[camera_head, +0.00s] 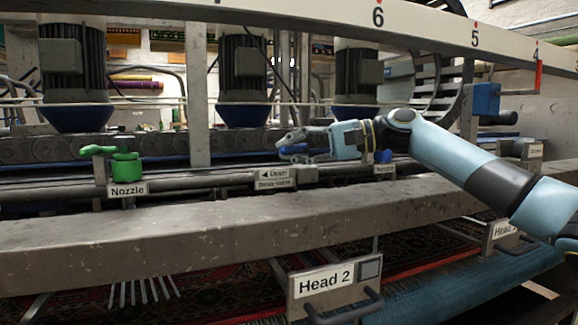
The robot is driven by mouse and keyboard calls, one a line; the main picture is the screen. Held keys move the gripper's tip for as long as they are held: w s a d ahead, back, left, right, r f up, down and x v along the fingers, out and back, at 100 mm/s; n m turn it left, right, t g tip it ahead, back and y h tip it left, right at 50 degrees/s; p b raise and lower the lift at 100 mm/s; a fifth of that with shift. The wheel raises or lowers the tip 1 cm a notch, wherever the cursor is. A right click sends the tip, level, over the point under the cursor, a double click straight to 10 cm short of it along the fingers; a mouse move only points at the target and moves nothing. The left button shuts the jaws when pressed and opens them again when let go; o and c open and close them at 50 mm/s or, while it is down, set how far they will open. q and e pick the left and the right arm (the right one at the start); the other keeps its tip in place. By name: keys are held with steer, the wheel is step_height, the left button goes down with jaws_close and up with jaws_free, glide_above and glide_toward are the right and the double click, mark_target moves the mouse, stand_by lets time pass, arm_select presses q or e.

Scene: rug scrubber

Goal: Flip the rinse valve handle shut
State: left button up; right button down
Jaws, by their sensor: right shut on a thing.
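My right gripper (283,144) reaches in from the right and its fingers point left. It is shut on a blue handle (295,149), of which only a small part shows between the fingers. This appears to be the rinse valve handle, as it sits just above a small sign (273,179) with a left arrow, "Open" and what looks like "Rinse valve". The valve body is mostly hidden behind the fingers and sign, and I cannot tell the handle's exact angle. My left gripper is out of view.
A green nozzle (125,165) stands left on the pipe, labelled "Nozzle". A blue fitting (383,156) sits under my right wrist. A grey beam (200,230) crosses in front, above the "Head 2" plate (325,281). Motors stand behind; a numbered rail (420,27) runs overhead.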

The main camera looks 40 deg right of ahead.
steer(key=shift+s+f, duration=0.1)
steer(key=shift+f, duration=0.15)
steer(key=c, duration=1.6)
jaws_free()
steer(key=shift+r, duration=0.1)
steer(key=v, duration=0.6)
steer(key=shift+s+d, duration=0.15)
steer(key=shift+d, duration=0.05)
steer(key=shift+s+d+r, duration=0.15)
steer(key=shift+s+d, duration=0.15)
steer(key=shift+d, duration=0.05)
